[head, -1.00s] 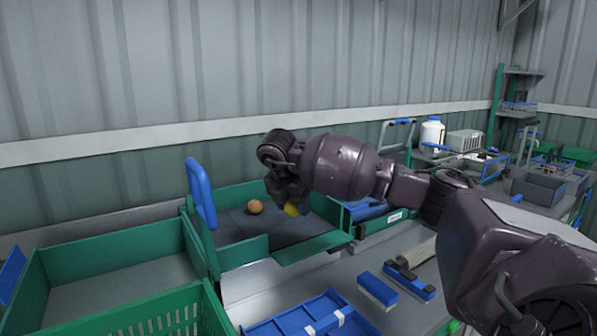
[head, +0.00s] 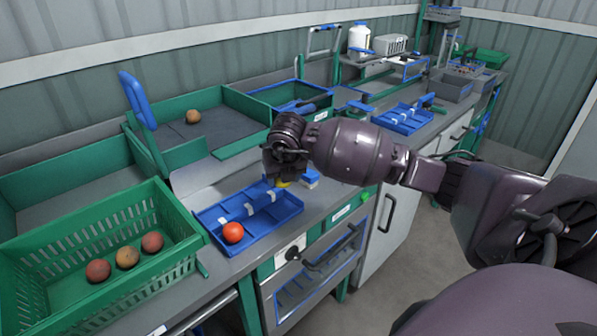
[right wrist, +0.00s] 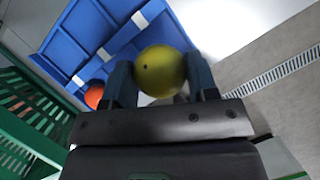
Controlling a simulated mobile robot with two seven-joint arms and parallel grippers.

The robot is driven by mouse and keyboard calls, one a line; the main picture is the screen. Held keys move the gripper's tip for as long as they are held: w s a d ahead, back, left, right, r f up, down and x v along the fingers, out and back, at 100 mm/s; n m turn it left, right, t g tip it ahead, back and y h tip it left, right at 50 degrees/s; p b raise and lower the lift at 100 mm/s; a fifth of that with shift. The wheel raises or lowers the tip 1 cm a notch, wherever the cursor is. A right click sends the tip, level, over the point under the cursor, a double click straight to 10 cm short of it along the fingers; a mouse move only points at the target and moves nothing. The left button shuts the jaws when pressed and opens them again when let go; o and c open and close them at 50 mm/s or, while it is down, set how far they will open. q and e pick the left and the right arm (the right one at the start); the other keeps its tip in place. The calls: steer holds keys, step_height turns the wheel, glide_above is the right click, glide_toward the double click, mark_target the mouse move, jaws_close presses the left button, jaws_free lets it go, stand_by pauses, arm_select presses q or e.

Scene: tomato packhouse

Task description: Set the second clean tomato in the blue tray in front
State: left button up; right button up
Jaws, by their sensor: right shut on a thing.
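A yellow tomato (right wrist: 160,71) is held between the two fingers of my right gripper (right wrist: 162,82) in the right wrist view. In the head view the right gripper (head: 284,180) hangs over the back right part of the blue tray (head: 215,218), and only a bit of the yellow tomato (head: 282,184) shows under it. The tray has white-marked dividers. A red-orange tomato (head: 233,232) sits in its front left part; it also shows in the right wrist view (right wrist: 94,96). My left gripper is not in view.
A green slotted crate (head: 100,233) with three reddish tomatoes stands left of the tray. Behind is a green-walled bin (head: 225,95) with one orange-brown tomato (head: 193,116). A blue upright paddle (head: 137,99) stands at the bin's left. Another blue tray (head: 403,118) lies farther right.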

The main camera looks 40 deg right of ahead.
steer(key=shift+s+r+n, duration=0.15)
steer(key=shift+r+n, duration=0.15)
steer(key=shift+n, duration=0.1)
steer(key=shift+r+n, duration=0.1)
steer(key=shift+n, duration=0.2)
steer(key=shift+w+f+n+y, duration=0.2)
steer(key=shift+w+n+y, duration=0.1)
steer(key=shift+w+y, duration=0.15)
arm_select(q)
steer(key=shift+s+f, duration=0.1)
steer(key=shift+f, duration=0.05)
arm_select(e)
steer(key=shift+f, duration=0.1)
steer(key=shift+f+b, duration=0.5)
steer(key=shift+f, duration=0.35)
steer(key=shift+f+b, duration=1.1)
steer(key=shift+f, duration=1.3)
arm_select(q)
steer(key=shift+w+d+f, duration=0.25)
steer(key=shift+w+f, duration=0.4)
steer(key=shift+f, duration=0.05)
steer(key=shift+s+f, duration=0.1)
